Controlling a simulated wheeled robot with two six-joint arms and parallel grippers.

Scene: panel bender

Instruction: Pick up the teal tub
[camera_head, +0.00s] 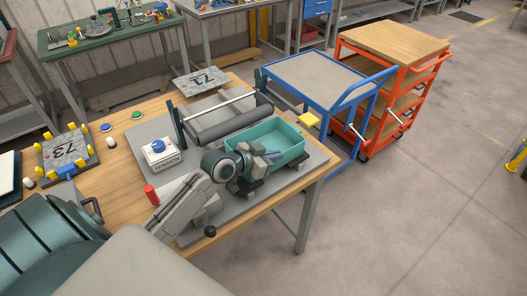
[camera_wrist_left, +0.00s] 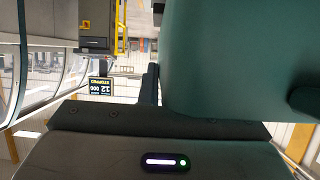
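The teal tub (camera_head: 287,137) is an open rectangular box at the right part of the machine plate in the head view. In the left wrist view the teal tub (camera_wrist_left: 225,60) fills much of the right side, very close. My left gripper (camera_head: 267,157) is at the tub's near side, its fingers overlapping the near wall. In the wrist view one dark finger (camera_wrist_left: 149,85) is beside the tub; the other cannot be made out clearly. Whether the fingers are closed on the wall cannot be told. My right gripper is not in view.
The grey machine plate (camera_head: 317,157) on the wooden bench carries a roller (camera_head: 228,126) behind the tub and a tension box (camera_head: 160,153) left of it. A blue cart (camera_head: 315,75) and an orange trolley (camera_head: 395,42) stand behind right.

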